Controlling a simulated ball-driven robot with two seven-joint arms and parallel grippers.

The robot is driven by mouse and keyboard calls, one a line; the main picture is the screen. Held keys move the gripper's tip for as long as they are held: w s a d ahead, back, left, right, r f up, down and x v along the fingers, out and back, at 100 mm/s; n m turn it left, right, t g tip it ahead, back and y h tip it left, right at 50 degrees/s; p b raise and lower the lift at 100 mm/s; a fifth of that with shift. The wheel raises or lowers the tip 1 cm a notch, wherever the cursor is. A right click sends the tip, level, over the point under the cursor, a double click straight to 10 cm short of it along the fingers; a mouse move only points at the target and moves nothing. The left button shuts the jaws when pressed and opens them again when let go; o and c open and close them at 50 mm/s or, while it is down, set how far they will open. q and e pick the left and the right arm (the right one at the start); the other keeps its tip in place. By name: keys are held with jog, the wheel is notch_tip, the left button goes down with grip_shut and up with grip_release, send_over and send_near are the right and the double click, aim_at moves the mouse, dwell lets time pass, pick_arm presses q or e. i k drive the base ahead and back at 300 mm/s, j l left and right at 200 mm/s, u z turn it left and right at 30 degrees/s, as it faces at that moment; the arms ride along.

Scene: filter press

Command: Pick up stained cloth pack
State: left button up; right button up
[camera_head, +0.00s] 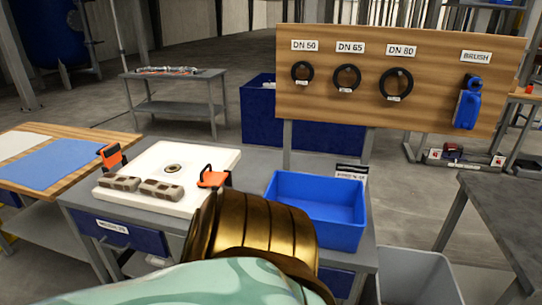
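I cannot make out a pack with clear stains. A thick white slab (195,161) with a small round hole lies flat on the grey workbench (255,158); I cannot tell whether it is cloth. A white sheet (18,145) and a blue sheet (55,163) lie on the wooden-topped table at the left. A gold and mint-green part of my arm fills the lower middle and hides the bench's front. Neither gripper shows.
A blue bin (340,232) sits on the bench's right. A board (430,58) with rings and a blue brush (467,105) stands behind.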

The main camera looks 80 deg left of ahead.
aim_at(167, 191)
jog(key=u, duration=3.6)
jog(key=i+l+u, duration=0.15)
jog(key=l, duration=0.45)
jog(key=l+u, duration=0.2)
jog(key=l, duration=0.4)
